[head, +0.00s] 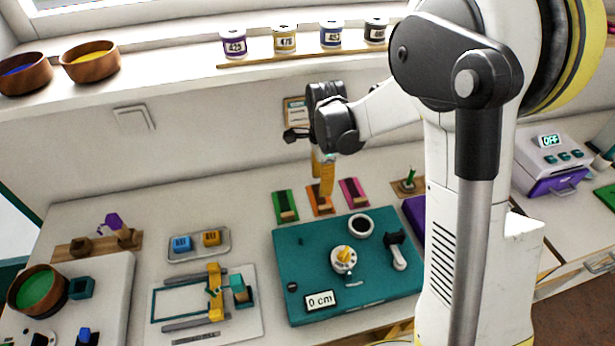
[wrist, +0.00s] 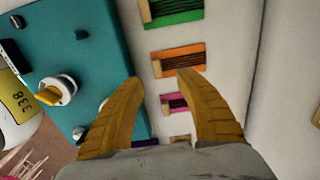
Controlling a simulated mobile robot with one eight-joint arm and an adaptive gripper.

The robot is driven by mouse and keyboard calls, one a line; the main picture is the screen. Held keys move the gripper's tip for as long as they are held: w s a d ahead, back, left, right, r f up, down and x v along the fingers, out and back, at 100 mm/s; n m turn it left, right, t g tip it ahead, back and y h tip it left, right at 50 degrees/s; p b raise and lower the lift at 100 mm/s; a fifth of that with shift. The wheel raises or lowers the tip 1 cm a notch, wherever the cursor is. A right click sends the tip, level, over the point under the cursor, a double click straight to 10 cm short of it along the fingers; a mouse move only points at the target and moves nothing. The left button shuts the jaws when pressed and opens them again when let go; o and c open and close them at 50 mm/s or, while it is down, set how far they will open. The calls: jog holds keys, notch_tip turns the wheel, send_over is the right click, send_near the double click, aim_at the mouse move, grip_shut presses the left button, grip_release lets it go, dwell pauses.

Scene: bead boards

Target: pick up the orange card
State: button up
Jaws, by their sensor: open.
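The orange card (head: 318,208) lies flat on the white worktop behind the teal board, between a green card and a pink card. A dark band is wound around its middle. In the wrist view the orange card (wrist: 196,51) lies just beyond my fingertips, toward the top of the picture. My gripper (head: 324,188) points down above the card and partly covers it in the head view. In the wrist view the two yellow fingers of my gripper (wrist: 160,75) are apart with nothing between them. I cannot tell the exact height of the fingertips above the card.
The green card (head: 285,206) and pink card (head: 354,192) lie close on either side. The teal board (head: 300,262) with knobs and a small display is just in front. A small framed notice (head: 295,112) hangs on the wall behind my gripper.

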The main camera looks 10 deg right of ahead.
jog(key=b, duration=0.2)
send_over(323, 207)
notch_tip(323, 207, down, 5)
jog(key=shift+w+a, duration=0.1)
jog(key=shift+w, duration=0.05)
jog(key=f+b, duration=0.1)
jog(key=f, duration=0.1)
jog(key=f+b, duration=0.2)
jog(key=f, duration=0.1)
jog(key=shift+d+f, duration=0.2)
jog(key=shift+f, duration=0.15)
jog(key=shift+r, duration=0.1)
grip_shut()
